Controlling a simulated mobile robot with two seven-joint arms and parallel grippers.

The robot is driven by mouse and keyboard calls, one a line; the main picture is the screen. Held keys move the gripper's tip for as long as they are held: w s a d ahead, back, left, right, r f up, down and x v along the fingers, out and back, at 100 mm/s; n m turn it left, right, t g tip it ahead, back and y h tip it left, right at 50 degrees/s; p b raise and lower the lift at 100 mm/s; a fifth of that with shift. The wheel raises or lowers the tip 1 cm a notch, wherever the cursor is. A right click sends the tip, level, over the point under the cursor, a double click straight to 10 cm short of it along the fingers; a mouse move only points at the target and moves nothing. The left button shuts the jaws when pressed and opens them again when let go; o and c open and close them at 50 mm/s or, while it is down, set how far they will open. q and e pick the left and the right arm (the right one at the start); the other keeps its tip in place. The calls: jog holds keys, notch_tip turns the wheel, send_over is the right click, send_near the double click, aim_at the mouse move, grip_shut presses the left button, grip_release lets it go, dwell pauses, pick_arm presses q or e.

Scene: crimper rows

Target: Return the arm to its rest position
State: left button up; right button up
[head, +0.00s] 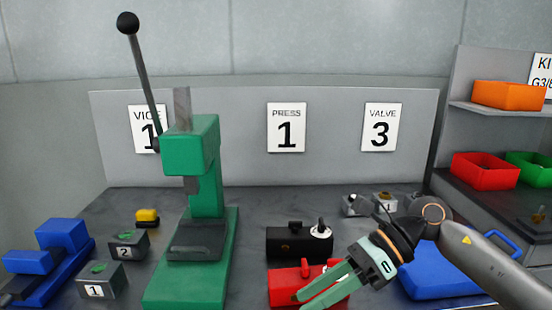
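My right arm comes in from the right edge, and its gripper (302,300) has green fingers pointing down and left. The two fingers show apart, with nothing visible between them. They lie in front of a red block (284,285) with a knob on top, hiding part of it. I cannot tell whether they touch it. My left gripper is not in view.
A tall green press (190,145) with a black-knobbed lever stands left of centre. A blue vice (62,245), numbered grey blocks (97,281) and a black block (290,242) are on the bench. A blue bin (425,282) is behind my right arm. Shelves with bins (508,95) stand right.

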jog(key=s+a+r+m+y, duration=0.1)
jog(key=a+m+y, duration=0.5)
jog(key=y, duration=0.1)
jog(key=w+d+f+m+t+h+p, duration=0.1)
jog(key=d+f+m+t+h, duration=0.2)
jog(key=f+m+t, duration=0.55)
jog(key=w+d+f+m+t+h, duration=0.25)
jog(key=m+t, duration=0.25)
jog(key=m, duration=0.8)
jog(key=w+d+f+m+t+h+p, duration=0.1)
jog(key=d+f+m+t+h, duration=0.35)
jog(key=m, duration=0.65)
jog(key=s+d+f+m+g+h, duration=0.3)
jog(key=s+f+m, duration=0.2)
jog(key=s+f, duration=0.4)
jog(key=s+d+f+m+g+h+p, duration=0.1)
jog(key=s+d+f+m+g+h, duration=0.2)
jog(key=s+f+m, duration=0.3)
jog(key=s+f, duration=0.3)
jog(key=f, duration=0.3)
jog(key=shift+s+d+f, duration=0.2)
jog(key=shift+d+f, duration=0.1)
jog(key=shift+d, duration=0.1)
jog(key=shift+m, duration=0.25)
